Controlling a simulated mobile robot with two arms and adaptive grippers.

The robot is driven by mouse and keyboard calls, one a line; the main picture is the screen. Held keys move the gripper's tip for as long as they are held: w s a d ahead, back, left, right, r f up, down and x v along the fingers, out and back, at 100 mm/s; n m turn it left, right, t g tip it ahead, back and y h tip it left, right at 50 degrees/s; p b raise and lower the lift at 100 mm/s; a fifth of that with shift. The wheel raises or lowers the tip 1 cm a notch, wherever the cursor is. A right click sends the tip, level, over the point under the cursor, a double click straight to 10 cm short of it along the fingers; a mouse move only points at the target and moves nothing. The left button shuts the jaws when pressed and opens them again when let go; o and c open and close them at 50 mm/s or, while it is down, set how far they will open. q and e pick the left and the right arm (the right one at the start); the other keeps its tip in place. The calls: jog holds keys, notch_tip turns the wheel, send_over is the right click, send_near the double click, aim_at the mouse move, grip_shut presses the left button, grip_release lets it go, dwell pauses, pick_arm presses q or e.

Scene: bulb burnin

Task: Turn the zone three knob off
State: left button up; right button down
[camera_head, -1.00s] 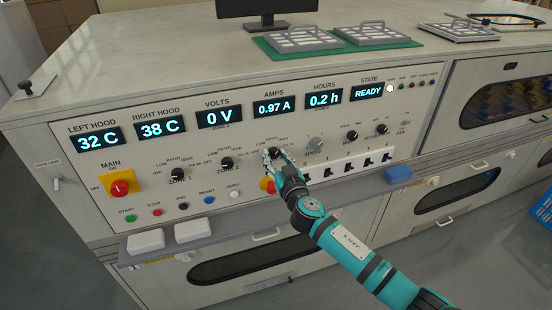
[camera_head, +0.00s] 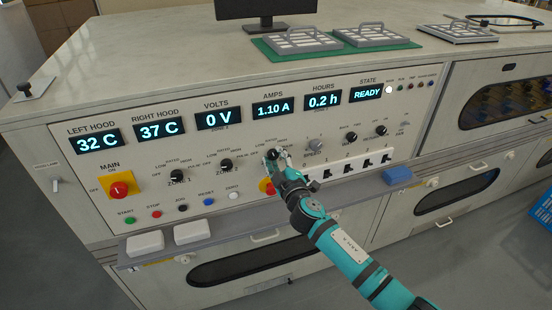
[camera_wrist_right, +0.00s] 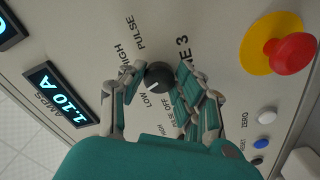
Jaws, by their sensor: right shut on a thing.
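The zone three knob (camera_wrist_right: 158,75) is black and round with a white pointer mark. In the right wrist view it sits between the two fingers of my right gripper (camera_wrist_right: 160,88), which is shut on it. The mark points roughly toward the LOW label. Part of the scale is hidden behind a finger. My left gripper is not in view.
The zone two knob (camera_head: 226,164) and zone one knob (camera_head: 180,176) are to the left. A red button on a yellow base (camera_wrist_right: 291,54) is close to my right gripper. The AMPS display (camera_head: 273,108) reads 1.10 A. A ledge (camera_head: 240,222) runs below the panel.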

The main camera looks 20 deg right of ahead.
jog(key=n+p, duration=0.1)
jog(key=n, duration=0.5)
jog(key=shift+r, duration=0.1)
jog(key=n+p, duration=0.1)
jog(key=n, duration=0.5)
jog(key=shift+n, duration=0.3)
dwell(0.3)
jog(key=c, duration=0.9)
grip_release()
jog(key=shift+c, duration=0.2)
jog(key=shift+s, duration=0.1)
jog(key=s, duration=1.2)
jog(key=shift+d, duration=0.2)
jog(key=shift+w, duration=0.1)
